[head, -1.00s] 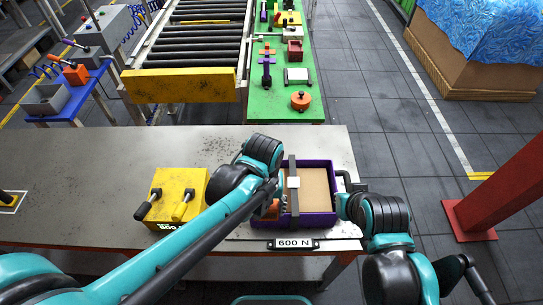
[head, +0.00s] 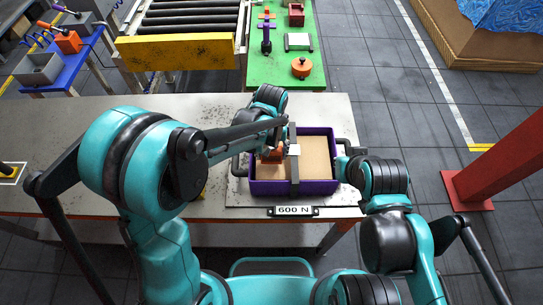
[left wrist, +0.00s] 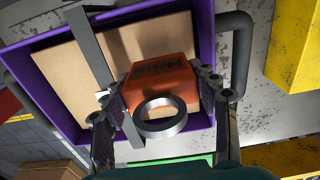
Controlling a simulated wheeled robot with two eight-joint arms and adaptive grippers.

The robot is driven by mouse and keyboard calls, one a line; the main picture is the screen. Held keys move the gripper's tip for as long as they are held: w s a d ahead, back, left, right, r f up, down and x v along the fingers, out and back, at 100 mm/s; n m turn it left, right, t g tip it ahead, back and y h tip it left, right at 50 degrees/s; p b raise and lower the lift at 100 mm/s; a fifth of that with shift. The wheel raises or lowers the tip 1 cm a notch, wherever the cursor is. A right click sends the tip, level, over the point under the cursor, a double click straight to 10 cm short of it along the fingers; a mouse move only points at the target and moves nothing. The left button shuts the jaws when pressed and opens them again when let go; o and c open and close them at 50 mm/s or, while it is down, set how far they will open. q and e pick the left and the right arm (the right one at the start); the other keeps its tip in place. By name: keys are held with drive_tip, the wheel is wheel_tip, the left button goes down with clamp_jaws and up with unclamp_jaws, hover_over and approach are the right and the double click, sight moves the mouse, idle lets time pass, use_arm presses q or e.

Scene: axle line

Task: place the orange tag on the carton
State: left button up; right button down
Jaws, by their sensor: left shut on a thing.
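My left gripper (head: 270,147) is shut on the orange tag (left wrist: 160,80), a block with dark lettering and a grey metal ring (left wrist: 160,117). The tag also shows in the head view (head: 272,156), partly hidden by the gripper. It is over the left part of the brown carton (head: 314,158); I cannot tell if they touch. The carton lies in a purple tray (head: 292,188), with a grey bar (head: 294,178) across it. My right gripper (head: 346,163) is by the tray's right handle; its fingers are too hidden to read.
A "600 N" plate (head: 294,211) is at the table's front edge. A yellow box (left wrist: 297,50) stands beside the tray, mostly hidden by my left arm in the head view. A green table (head: 283,79) and a roller conveyor (head: 178,53) are behind.

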use_arm(q)
wheel_tip(320, 180, down, 2)
drive_tip(key=shift+w+f, duration=0.1)
drive_tip(key=shift+f, duration=0.05)
drive_tip(key=o, duration=1.2)
drive_tip(key=shift+f, duration=0.1)
drive_tip(key=shift+c, duration=0.2)
